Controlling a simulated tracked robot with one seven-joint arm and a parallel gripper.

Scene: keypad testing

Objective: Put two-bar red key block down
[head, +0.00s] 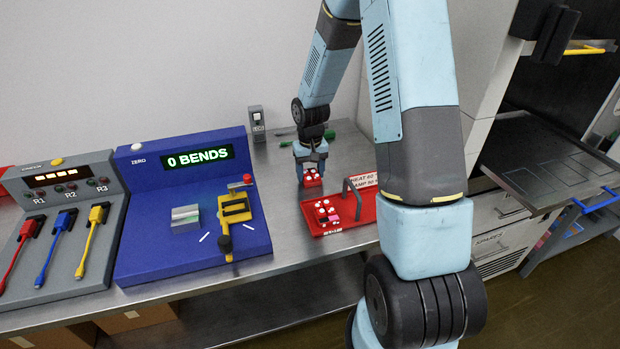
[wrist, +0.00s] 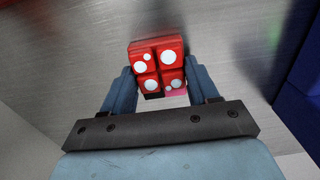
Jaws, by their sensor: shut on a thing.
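A red key block (wrist: 157,66) with white round dots on its top is between the fingers of my gripper (wrist: 160,88) in the wrist view. In the head view, my gripper (head: 311,170) points down over the metal bench, shut on the red block (head: 312,178). The block is just behind the red tray (head: 308,214); whether it touches the bench is unclear. Its bars cannot be made out. The tray holds red and white pieces and a pink piece.
A blue machine (head: 150,235) reading "0 BENDS" and a grey panel (head: 70,170) with coloured cables stand to the left. A small grey box (head: 256,123) stands by the wall. Bare metal bench (head: 277,190) lies between the blue machine and my gripper.

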